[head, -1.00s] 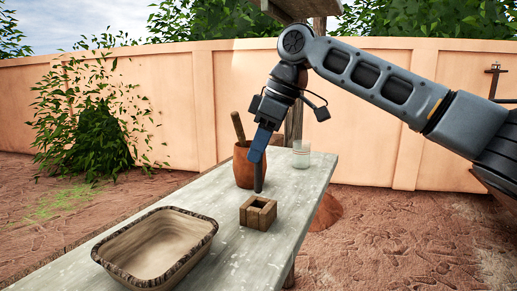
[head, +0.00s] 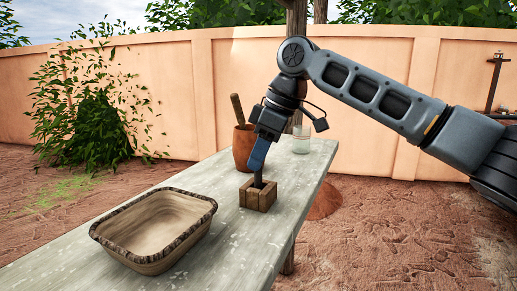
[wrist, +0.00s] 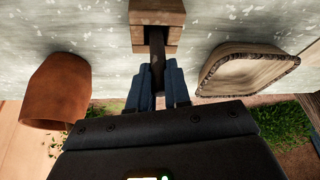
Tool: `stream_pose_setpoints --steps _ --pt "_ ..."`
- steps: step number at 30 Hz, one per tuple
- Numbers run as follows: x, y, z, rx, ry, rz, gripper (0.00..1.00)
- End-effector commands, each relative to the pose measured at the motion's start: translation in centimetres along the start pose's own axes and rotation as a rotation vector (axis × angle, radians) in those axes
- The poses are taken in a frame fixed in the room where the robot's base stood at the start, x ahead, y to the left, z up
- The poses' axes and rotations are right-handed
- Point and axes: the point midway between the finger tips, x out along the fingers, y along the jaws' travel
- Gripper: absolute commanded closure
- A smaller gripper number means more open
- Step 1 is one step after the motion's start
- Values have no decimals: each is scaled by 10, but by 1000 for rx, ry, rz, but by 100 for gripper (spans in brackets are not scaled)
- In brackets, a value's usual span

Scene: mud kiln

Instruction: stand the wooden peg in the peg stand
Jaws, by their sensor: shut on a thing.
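The wooden peg (head: 258,180) is dark and roughly upright in my gripper (head: 257,166). My gripper is shut on its upper part, directly over the peg stand. The peg stand (head: 259,200) is a small brown wooden block with a square opening, standing on the table. The peg's lower end drops out of sight at that opening and appears to be inside it; how deep I cannot tell. In the wrist view the peg (wrist: 157,62) runs from between the blue fingers (wrist: 158,82) to the opening of the stand (wrist: 157,14).
A rough-rimmed basin (head: 155,232) stands on the pale table (head: 222,255), left of the stand. A clay pot (head: 243,150) with a stick and a glass (head: 301,140) stand behind. The table surface right of the stand is clear.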

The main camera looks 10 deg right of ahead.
Motion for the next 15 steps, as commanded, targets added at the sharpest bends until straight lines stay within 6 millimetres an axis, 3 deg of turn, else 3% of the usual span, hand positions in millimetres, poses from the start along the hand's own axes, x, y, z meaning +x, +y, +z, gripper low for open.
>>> stream_pose_setpoints --steps 8,9,15 --pt "1 0 0 -1 0 0 100" --pt "1 0 0 -1 0 0 79" --pt "1 0 0 -1 0 0 60"
